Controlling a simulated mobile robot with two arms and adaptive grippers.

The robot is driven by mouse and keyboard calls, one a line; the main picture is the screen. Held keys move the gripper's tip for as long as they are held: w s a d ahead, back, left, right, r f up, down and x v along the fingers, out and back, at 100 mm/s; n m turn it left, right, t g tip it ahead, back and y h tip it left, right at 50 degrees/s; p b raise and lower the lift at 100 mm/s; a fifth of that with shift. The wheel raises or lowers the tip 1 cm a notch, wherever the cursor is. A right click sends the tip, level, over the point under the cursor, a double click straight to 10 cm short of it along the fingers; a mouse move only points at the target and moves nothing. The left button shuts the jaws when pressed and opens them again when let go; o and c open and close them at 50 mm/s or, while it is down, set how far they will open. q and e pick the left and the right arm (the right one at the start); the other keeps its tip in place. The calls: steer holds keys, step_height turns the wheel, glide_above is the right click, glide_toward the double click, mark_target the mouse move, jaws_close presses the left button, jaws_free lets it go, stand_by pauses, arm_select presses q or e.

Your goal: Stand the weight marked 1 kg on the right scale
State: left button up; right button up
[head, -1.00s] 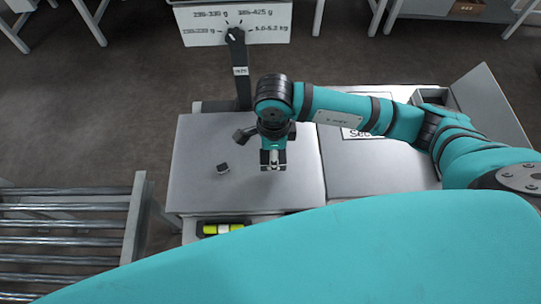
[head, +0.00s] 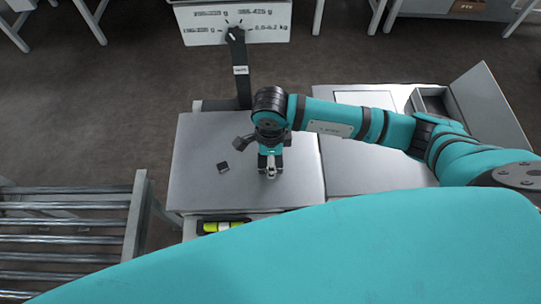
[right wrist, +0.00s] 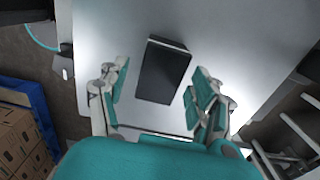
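My right gripper (head: 270,172) is over the left grey metal top in the head view. In the right wrist view its fingers (right wrist: 158,100) are apart, with nothing held between them. A dark rectangular block (right wrist: 165,70) shows beyond and between the fingertips, apart from them. No mark can be read on it. A small dark block (head: 222,167) lies on the metal top left of the gripper in the head view; I cannot tell whether it is the same one. No 1 kg mark is legible, and I cannot make out which surface is the right scale. My left gripper is out of view.
The left metal top (head: 195,190) adjoins a right one (head: 375,178), partly under my arm. A dark post (head: 238,75) with a sign (head: 205,30) stands behind. A roller conveyor (head: 65,235) is at left. A yellow-green item (head: 222,227) lies at the front edge.

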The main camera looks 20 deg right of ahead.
steer(key=shift+r, duration=0.1)
step_height(320, 180, up, 12)
steer(key=shift+b, duration=0.3)
stand_by(0.3)
